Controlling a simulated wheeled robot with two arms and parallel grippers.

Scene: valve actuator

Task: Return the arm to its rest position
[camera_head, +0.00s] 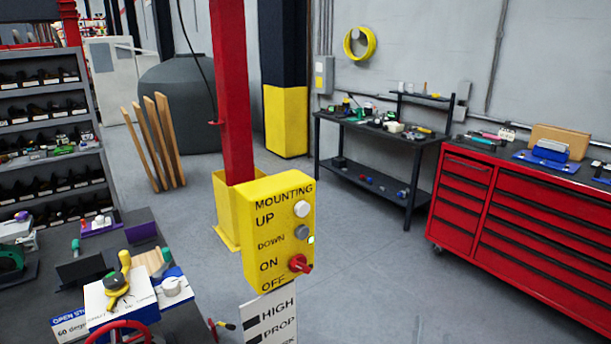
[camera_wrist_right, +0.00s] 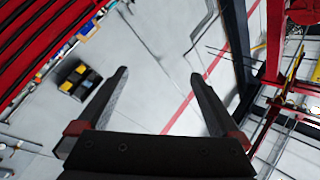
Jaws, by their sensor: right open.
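My right gripper (camera_wrist_right: 158,76) shows in the right wrist view. Its two dark fingers are spread wide apart, with nothing between them. Beyond them is pale grey floor with a red line. I cannot make out either gripper in the head view. My left gripper is in neither view. A yellow control box (camera_head: 278,232) marked MOUNTING, UP, DOWN, ON and OFF stands in the middle of the head view. It has a white button, a grey button and a red knob (camera_head: 300,264). A small light beside the grey button is lit.
A workbench (camera_head: 60,250) with a yellow-handled valve (camera_head: 118,284) and a red handwheel (camera_head: 122,334) is at left. A red post (camera_head: 232,90) rises behind the box. A red tool cabinet (camera_head: 520,212) and a dark table (camera_head: 372,150) stand right. Floor between is clear.

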